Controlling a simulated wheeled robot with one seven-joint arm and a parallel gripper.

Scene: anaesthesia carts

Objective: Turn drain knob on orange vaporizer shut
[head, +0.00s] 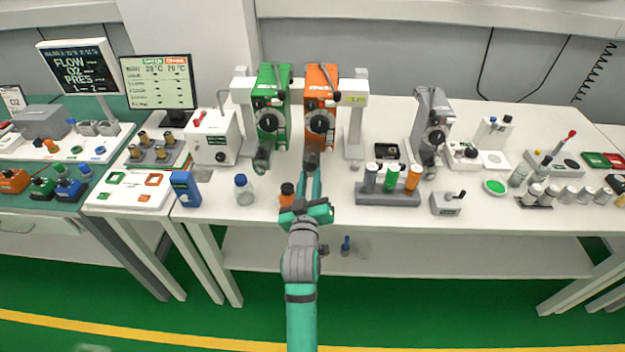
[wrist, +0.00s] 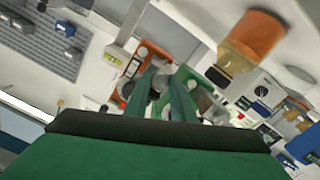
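The orange vaporizer (head: 320,108) stands upright on the rear part of the white bench, with a black dial on its front. A grey drain part (head: 312,160) sits low at its front; its knob is too small to read as turned open or shut. My gripper (head: 311,178) points at this low part from the front. In the wrist view, the two green fingers of my gripper (wrist: 164,88) stand apart, with grey parts showing between and beyond their tips. Contact cannot be told. The orange vaporizer also shows there (wrist: 152,52), partly hidden by the fingers.
A green vaporizer (head: 269,110) stands close on the left. A bottle with an orange cap (head: 287,193) stands just left of my gripper; the cap looms in the wrist view (wrist: 258,35). A rack of coloured cylinders (head: 388,196) is on the right.

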